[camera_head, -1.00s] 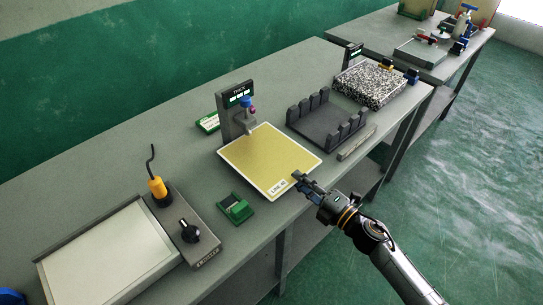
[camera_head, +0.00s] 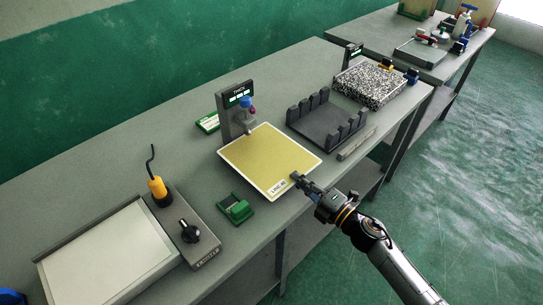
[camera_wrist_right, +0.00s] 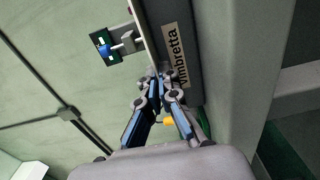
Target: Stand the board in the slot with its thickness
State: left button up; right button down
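The yellow board (camera_head: 268,158) with a pale rim and a printed label lies flat under the head of the thickness gauge (camera_head: 238,112), which has a small display. In the right wrist view the board shows nearly edge-on as a thin pale strip (camera_wrist_right: 147,38). My right gripper (camera_head: 299,178) is at the board's near right edge, beside the label. Its fingers (camera_wrist_right: 161,76) are drawn together on that edge; the exact contact is small and partly hidden. The dark slotted rack (camera_head: 325,132) stands to the right of the board, its slots empty. My left gripper is out of view.
A green holder (camera_head: 236,210) stands near the front edge. A soldering-type tool with a yellow handle (camera_head: 158,188) and a pale tray-like panel (camera_head: 110,255) are at left. A speckled block (camera_head: 370,84) is beyond the rack. A labelled bar (camera_head: 357,142) lies before the rack.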

jog(key=shift+r+p, duration=0.6)
jog(key=shift+r, duration=0.1)
notch_tip(320, 180, up, 6)
jog(key=p, duration=0.5)
dwell(0.6)
dwell(0.3)
